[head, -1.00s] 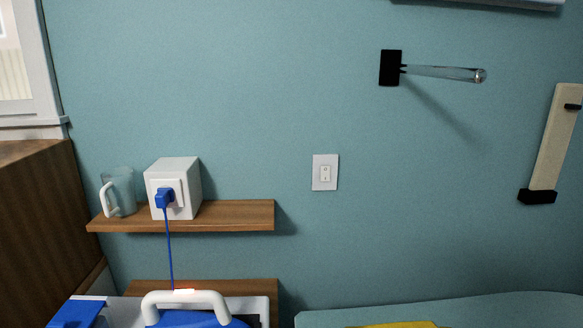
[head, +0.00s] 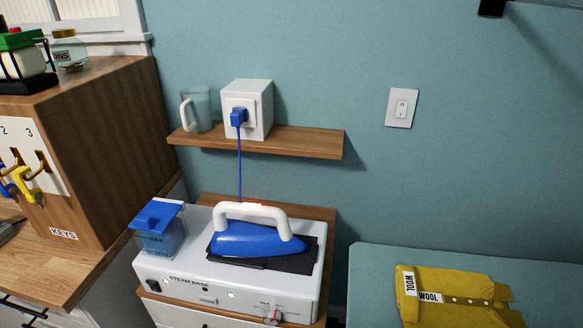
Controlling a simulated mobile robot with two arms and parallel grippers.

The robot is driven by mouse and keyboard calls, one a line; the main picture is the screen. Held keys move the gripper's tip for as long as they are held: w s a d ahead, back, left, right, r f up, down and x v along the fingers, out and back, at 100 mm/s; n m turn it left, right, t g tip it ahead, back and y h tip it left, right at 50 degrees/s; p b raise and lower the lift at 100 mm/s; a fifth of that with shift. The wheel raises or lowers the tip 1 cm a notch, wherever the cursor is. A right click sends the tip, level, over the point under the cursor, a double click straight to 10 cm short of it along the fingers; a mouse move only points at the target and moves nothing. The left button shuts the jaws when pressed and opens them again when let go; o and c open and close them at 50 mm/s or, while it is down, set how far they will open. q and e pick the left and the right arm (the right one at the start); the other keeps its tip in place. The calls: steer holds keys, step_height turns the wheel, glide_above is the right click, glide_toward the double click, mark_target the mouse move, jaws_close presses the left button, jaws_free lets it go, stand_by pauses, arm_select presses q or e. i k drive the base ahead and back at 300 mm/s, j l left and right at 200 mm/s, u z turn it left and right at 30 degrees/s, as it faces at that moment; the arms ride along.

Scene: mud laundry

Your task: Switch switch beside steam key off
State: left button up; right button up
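The steam base (head: 175,272) is a white box with the label STEAM BASE on its front, in the lower middle of the head view. A black switch (head: 153,286) is at the left end of its front face; its position is too small to tell. A small labelled key (head: 208,299) sits further right on the front, its lettering hard to read. A small bright round spot (head: 231,294) is beside it. A red-marked dial (head: 272,316) is at the right. A blue iron (head: 255,240) with a white handle rests on top. Neither gripper is in view.
A blue-lidded water tank (head: 160,230) stands at the base's left. A blue cord runs up to a white socket box (head: 250,108) on a shelf (head: 300,142). A wall switch (head: 402,108) is right. A key cabinet (head: 110,150) stands left; an ironing board (head: 375,275) with yellow wool garment (head: 450,300) is right.

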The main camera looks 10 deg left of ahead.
mark_target(154, 287)
steer(key=u, duration=1)
